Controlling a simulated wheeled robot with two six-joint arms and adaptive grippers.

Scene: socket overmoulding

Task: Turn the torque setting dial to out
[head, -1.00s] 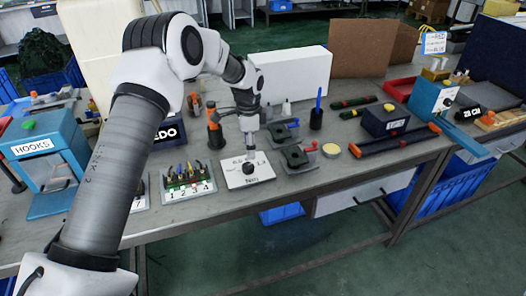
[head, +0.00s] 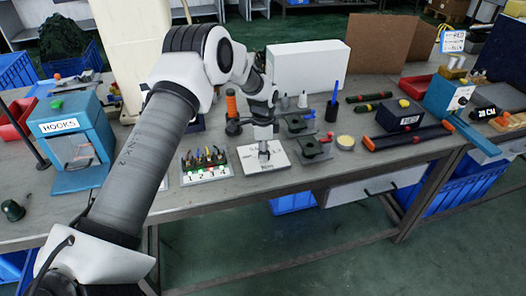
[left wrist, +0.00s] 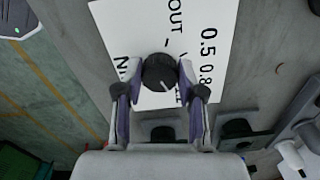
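The torque setting dial (left wrist: 160,72) is a round black knob with a white pointer line on a white plate (left wrist: 115,20), which also shows on the bench in the head view (head: 246,155). In the left wrist view its pointer line points down and slightly right, towards my gripper's base. The word OUT stands above the dial, the numbers 0.5 and 0.8 to its right. My left gripper (left wrist: 160,68) is open, one fingertip close on each side of the dial; contact is hard to tell. In the head view it (head: 264,152) stands over the plate and mostly hides the dial. My right gripper is not in view.
A rack of coloured tools (head: 206,165) stands left of the plate, an orange-handled tool (head: 232,104) behind it. Dark fixtures (head: 315,146) stand close on the right. A blue HOOKS box (head: 75,145) is at far left. The bench's front edge is close to the plate.

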